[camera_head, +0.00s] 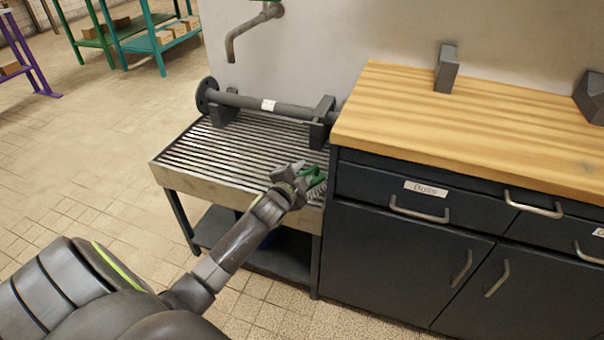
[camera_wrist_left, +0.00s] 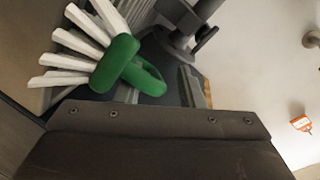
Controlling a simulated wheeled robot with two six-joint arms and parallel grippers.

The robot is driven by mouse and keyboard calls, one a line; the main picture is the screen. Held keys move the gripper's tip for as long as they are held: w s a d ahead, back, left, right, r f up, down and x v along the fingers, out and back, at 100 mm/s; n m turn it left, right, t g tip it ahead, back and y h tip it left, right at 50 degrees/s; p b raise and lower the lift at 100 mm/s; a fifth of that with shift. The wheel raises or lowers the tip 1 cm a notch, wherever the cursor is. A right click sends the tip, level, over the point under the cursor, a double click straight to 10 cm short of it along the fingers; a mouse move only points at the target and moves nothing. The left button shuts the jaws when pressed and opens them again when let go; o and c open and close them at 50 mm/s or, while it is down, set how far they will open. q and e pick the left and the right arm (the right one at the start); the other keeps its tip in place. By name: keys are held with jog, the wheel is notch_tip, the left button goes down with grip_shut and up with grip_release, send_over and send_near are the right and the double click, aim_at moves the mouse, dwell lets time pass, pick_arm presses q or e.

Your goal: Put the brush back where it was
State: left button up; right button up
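The brush (camera_head: 314,180) has a green handle and is at the end of my left arm, over the right front part of the slatted metal drain table (camera_head: 172,172). My left gripper (camera_head: 300,178) appears shut on the brush's handle, though its fingertips are hard to make out. In the left wrist view the brush (camera_wrist_left: 118,62) shows close up, with its green handle near the gripper body and white bristle tufts pointing up and left. I cannot tell whether the bristles touch the slats. My right gripper is not in view.
A dark flanged pipe (camera_head: 285,107) rests on supports at the back of the drain table. A dark cabinet (camera_head: 400,262) with a wooden top (camera_head: 400,112) stands directly to the right. A tap (camera_head: 240,42) sticks out of the wall above. Open floor lies to the left.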

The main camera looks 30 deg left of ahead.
pick_arm(q)
jog(key=shift+r, duration=0.5)
jog(key=p+v, duration=0.2)
jog(key=v, duration=1)
jog(key=s+f+n+g, duration=0.35)
jog(key=s+f, duration=0.25)
jog(key=f, duration=0.5)
jog(key=s+f+n+g, duration=0.35)
jog(key=s+f, duration=0.35)
jog(key=f, duration=0.4)
jog(key=s+d+f+n+g+h, duration=0.1)
jog(key=s+d+f+n+g, duration=0.1)
jog(key=s+f, duration=0.4)
jog(key=s+d+f+n+g+h, duration=0.1)
jog(key=s+d+f+g, duration=0.4)
jog(key=s, duration=0.7)
notch_tip(320, 180, down, 2)
jog(key=shift+s+d+f+n+g, duration=0.1)
jog(key=shift+s+d+n+g, duration=0.15)
jog(key=shift+n, duration=0.25)
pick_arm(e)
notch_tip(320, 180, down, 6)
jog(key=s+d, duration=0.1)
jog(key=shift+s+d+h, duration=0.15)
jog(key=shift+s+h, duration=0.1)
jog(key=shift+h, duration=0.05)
